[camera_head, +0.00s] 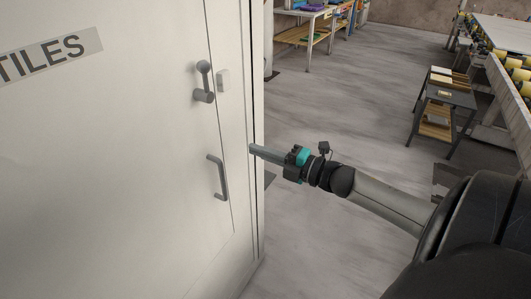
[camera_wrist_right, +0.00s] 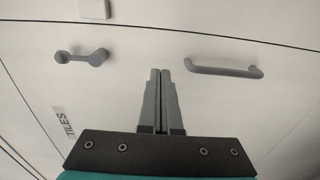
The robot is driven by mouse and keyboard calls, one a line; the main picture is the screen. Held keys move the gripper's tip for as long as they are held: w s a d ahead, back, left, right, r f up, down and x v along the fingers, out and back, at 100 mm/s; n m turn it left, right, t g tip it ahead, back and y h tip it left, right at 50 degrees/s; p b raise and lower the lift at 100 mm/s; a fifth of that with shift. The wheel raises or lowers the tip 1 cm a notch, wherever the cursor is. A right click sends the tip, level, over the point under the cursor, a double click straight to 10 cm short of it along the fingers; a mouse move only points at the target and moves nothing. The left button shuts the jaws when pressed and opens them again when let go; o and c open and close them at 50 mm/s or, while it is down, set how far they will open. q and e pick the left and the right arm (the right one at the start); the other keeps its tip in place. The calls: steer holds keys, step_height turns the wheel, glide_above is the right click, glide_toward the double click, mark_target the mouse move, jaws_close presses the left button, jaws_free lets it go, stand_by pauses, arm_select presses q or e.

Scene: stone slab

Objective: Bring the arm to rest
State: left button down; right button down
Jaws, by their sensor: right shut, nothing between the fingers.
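My right arm (camera_head: 390,203) comes in from the lower right in the head view. Its gripper (camera_head: 253,149) points left toward the edge of a white cabinet (camera_head: 120,160). In the right wrist view the two gripper fingers (camera_wrist_right: 160,75) lie together, shut and empty. Ahead of them is the cabinet front, with a bar handle (camera_wrist_right: 224,69) to the right and a knob-like lever (camera_wrist_right: 80,56) to the left. No contact with either shows. My left gripper is in neither view.
The cabinet has a lever latch (camera_head: 204,82), a bar handle (camera_head: 217,177) and a "TILES" label (camera_head: 50,52). A workbench (camera_head: 305,25) stands at the back. A small dark table (camera_head: 445,100) and a roller conveyor (camera_head: 505,60) stand at the right. The grey floor between is clear.

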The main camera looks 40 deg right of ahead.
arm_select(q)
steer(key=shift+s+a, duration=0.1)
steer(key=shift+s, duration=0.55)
arm_select(e)
steer(key=shift+v, duration=0.8)
